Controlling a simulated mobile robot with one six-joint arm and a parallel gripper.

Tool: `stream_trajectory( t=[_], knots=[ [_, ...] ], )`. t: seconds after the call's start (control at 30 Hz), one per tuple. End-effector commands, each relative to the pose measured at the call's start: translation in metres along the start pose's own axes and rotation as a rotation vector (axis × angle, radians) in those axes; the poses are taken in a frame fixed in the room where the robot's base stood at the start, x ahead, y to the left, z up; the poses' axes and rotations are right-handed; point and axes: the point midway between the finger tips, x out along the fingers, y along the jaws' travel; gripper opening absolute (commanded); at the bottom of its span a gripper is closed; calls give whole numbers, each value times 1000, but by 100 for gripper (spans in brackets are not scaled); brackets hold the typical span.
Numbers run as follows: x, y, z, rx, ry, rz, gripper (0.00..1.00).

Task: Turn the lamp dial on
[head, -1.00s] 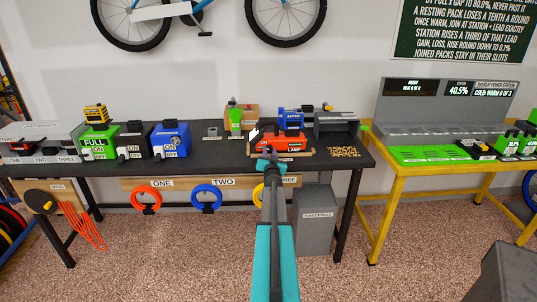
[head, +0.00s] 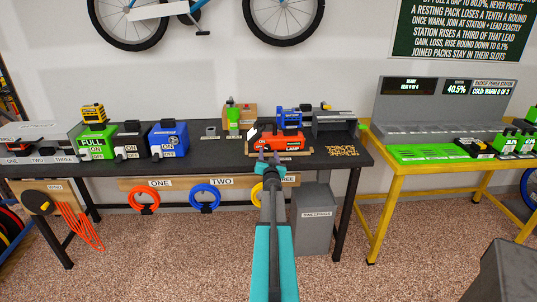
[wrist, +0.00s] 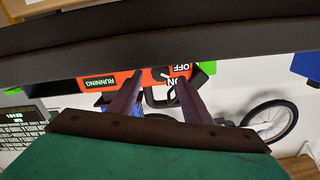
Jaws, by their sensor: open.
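The orange lamp unit (head: 280,141) sits near the front edge of the black workbench, with a LAMP label low on its front. In the wrist view its orange face (wrist: 120,81) shows RUNNING, OFF and ON lettering, upside down. A small dark dial with a pale mark (wrist: 160,75) seems to show beside the OFF and ON words; its exact setting is too small to tell. My gripper (head: 269,157) is open in front of the lamp's lower front. In the wrist view its two fingers (wrist: 158,78) straddle the dial area; contact cannot be told.
The black bench (head: 215,164) carries a blue unit (head: 168,139) and a green unit (head: 97,141) at left. A grey holder (head: 335,122) stands right of the lamp. Coloured cable coils (head: 205,198) hang below the front edge. A yellow table (head: 400,175) stands at right.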

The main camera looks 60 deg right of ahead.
Motion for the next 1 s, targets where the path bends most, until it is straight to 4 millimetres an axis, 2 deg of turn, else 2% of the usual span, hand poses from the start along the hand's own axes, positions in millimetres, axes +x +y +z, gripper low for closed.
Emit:
stream_trajectory(
  t=[1.0],
  knots=[
    [-92, 0, 0, 0, 0, 0, 44]
  ],
)
